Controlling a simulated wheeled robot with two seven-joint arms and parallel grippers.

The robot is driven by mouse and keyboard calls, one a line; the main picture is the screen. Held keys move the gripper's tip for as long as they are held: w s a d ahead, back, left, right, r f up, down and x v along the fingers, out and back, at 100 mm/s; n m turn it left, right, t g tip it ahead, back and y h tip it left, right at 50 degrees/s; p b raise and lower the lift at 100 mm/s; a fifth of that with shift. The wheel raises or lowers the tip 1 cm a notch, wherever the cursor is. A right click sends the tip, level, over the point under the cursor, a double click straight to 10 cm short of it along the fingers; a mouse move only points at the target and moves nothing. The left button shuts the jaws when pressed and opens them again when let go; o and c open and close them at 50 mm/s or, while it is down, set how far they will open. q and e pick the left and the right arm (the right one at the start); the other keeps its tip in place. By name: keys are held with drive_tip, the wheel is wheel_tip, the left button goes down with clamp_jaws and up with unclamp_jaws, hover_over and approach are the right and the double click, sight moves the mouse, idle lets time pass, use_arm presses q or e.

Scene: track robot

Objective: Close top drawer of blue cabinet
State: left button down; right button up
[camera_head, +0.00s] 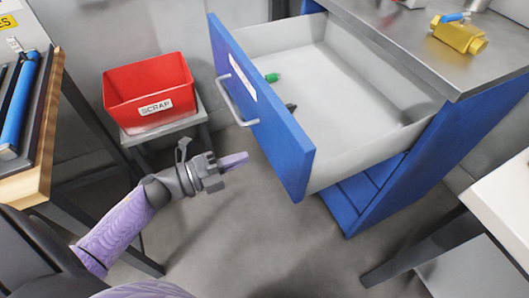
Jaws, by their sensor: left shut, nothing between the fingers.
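The blue cabinet (385,190) stands at the right under a grey metal top. Its top drawer (262,105) is pulled far out, with its blue front facing left and a silver handle (229,93) on that front. Inside the light grey drawer lie a small green item (272,77) and a small dark item (291,107). My left gripper (238,160) is shut and empty, to the left of the drawer front's lower part and below the handle in the picture. It looks apart from the drawer front. My right gripper is not in view.
A red bin (148,88) labelled SCRAP sits on a small grey stand (190,128) behind my left gripper. A wooden-edged bench with a blue roller (22,95) is at the left. A yellow part (457,37) rests on the cabinet top. A white table (505,200) is at the right edge.

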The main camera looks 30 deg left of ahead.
sight(274, 147)
use_arm(q)
drive_tip(key=b+x, duration=0.1)
drive_tip(key=x, duration=0.3)
drive_tip(key=shift+w+d+f, duration=0.1)
drive_tip(key=shift+w+d, duration=0.45)
drive_tip(key=shift+w, duration=0.05)
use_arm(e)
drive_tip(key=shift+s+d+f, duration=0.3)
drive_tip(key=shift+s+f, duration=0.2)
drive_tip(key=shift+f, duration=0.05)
